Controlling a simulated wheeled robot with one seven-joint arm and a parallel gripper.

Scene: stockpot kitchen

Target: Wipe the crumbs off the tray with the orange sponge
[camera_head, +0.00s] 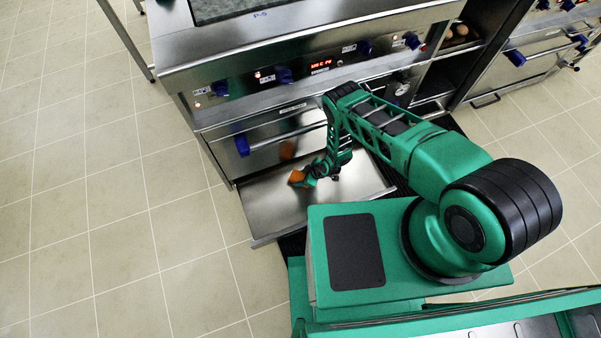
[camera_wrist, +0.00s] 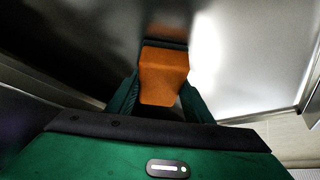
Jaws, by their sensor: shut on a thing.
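The orange sponge (camera_head: 297,177) is in my gripper (camera_head: 305,178), over the left-middle part of the metal tray (camera_head: 262,212). In the wrist view the sponge (camera_wrist: 164,76) sits between the green fingers of my gripper (camera_wrist: 160,100), which is shut on it. The sponge is at or just above the tray surface; I cannot tell whether it touches. The tray (camera_wrist: 235,70) is shiny, with a bright glare in the wrist view. I can make out no crumbs on it in either view.
An orange reflection shows on the oven front. A second oven (camera_head: 520,65) stands at the right. Tiled floor (camera_head: 110,200) lies clear to the left.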

